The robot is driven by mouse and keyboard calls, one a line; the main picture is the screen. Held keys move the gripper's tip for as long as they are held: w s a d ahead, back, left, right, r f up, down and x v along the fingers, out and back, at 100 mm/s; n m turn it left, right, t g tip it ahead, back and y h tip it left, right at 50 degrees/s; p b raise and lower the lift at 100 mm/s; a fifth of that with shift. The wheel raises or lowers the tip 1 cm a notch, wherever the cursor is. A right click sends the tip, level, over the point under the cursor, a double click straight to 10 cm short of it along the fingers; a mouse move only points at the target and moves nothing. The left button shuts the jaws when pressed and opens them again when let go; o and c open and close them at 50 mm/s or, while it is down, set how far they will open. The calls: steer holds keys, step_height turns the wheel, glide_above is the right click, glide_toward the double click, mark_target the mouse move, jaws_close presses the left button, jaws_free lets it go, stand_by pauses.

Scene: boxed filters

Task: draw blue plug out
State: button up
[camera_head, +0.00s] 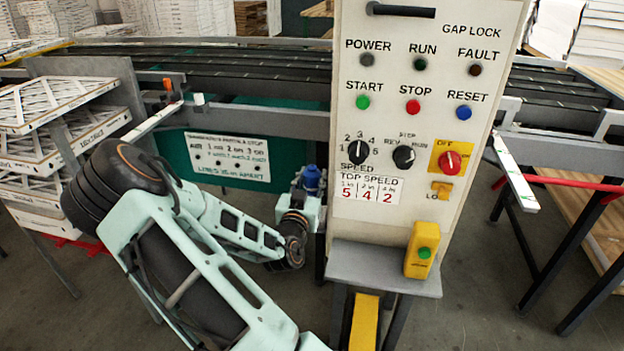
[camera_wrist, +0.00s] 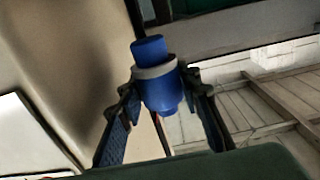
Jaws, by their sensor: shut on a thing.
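The blue plug (camera_wrist: 158,88) is a short blue cylinder with a narrower blue end and a pale grey collar. In the wrist view it sits between both fingers of my gripper (camera_wrist: 160,100), which is shut on it. In the head view the blue plug (camera_head: 312,178) shows at the left side of the control panel (camera_head: 424,40), upright above my wrist. My gripper (camera_head: 311,190) there is small and partly hidden by my arm. I cannot tell in either view whether the plug touches a socket.
The panel carries buttons, knobs and a yellow box (camera_head: 421,250) above a grey shelf (camera_head: 385,268). A conveyor (camera_head: 240,62) runs behind. Stacked boxed filters (camera_head: 45,105) stand at left. A red bar (camera_head: 570,183) sticks out at right. Floor is open below the panel's left side.

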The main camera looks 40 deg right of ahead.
steer(key=shift+r+p, duration=2.45)
steer(key=shift+r, duration=1.5)
